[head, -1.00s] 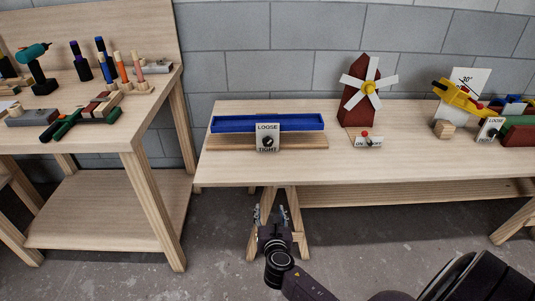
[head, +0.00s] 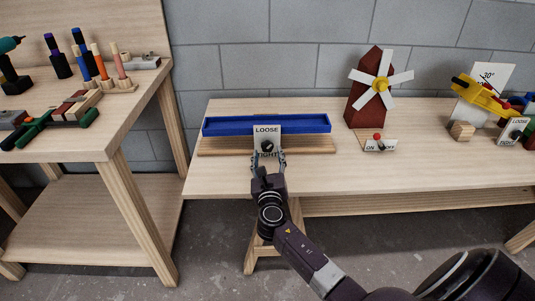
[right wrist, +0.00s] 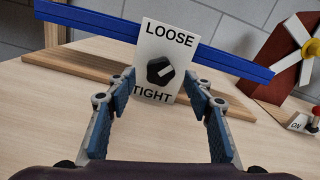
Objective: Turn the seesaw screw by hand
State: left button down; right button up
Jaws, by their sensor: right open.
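The seesaw is a blue beam (head: 220,125) over a wooden base (head: 318,143) near the table's left end. A white plate (head: 267,132) marked LOOSE at the top and TIGHT at the bottom stands at its front. The black screw knob (head: 267,146) sits on the plate; it also shows in the right wrist view (right wrist: 160,71), with a pale mark pointing up and right. My right gripper (head: 268,160) is open in front of the plate. In the right wrist view its fingers (right wrist: 163,106) stand either side of the plate's lower part, with the knob ahead between them, apart from it. My left gripper is not in view.
A red windmill (head: 362,101) with a switch plate (head: 380,145) stands right of the seesaw. A yellow toy (head: 484,99) and another LOOSE plate (head: 514,130) are at far right. A second bench (head: 125,125) with tools stands left. The table front (head: 400,177) is clear.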

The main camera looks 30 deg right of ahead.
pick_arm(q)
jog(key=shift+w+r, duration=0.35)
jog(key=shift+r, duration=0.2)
pick_arm(e)
jog(key=shift+x, duration=0.95)
jog(key=shift+c, duration=0.7)
jog(key=c, duration=1)
